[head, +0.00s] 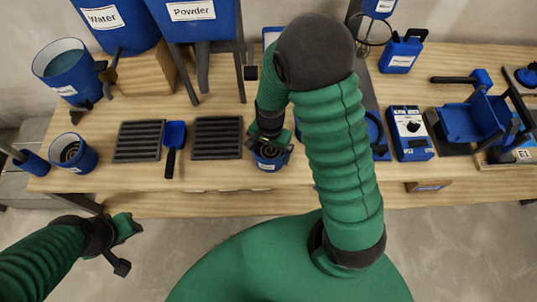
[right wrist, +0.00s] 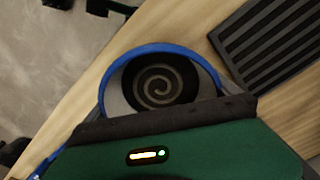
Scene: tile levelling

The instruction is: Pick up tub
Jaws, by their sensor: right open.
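A small blue tub (head: 267,163) with a white label stands near the table's front edge. My right gripper (head: 270,140) is over it, pointing down, with its open jaws at the tub's rim. In the right wrist view the tub (right wrist: 160,82) shows a blue rim and a dark spiral inside. The dark edge of my gripper covers its near side, so I cannot tell whether the fingers touch it. A similar blue tub (head: 85,160) stands at the table's left end. My left gripper (head: 130,226) hangs in front of the table, apart from everything; its jaws are unclear.
Slatted dark racks (head: 217,138) and (head: 139,142) lie left of the tub, with a blue scoop (head: 174,135) between them. A blue device (head: 410,134) stands to the right. The water container (head: 115,22) and powder hopper (head: 195,20) stand behind.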

